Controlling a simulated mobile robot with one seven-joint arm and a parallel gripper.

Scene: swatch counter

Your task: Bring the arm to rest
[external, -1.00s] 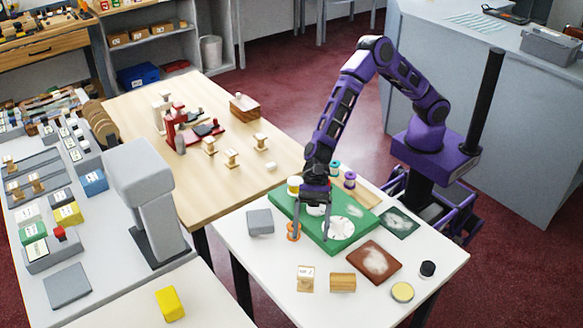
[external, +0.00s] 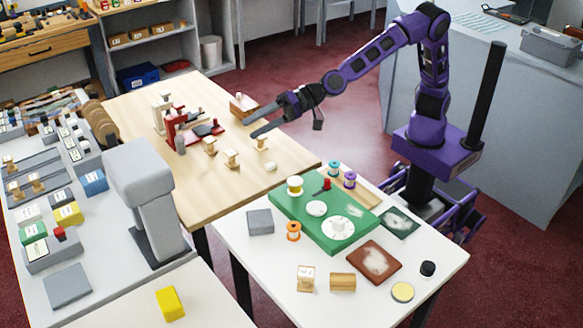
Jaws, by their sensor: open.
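My purple arm (external: 385,60) is raised and stretches left from its base. My gripper (external: 249,128) is at the end of it, pointing left over the right side of the wooden table (external: 210,195). Its two dark fingers are spread apart, with nothing visible between them. In the picture it is just above the small wooden stamps (external: 231,158) and near a wooden block with a reddish top (external: 243,105). Its exact height over the table is hard to tell.
A white table (external: 255,270) in front holds a green board (external: 285,207) with white discs, several spools and a brown-framed slab (external: 374,262). A red press (external: 178,132) stands left of my gripper. A grey machine (external: 148,200) stands further left. Open floor lies behind the wooden table.

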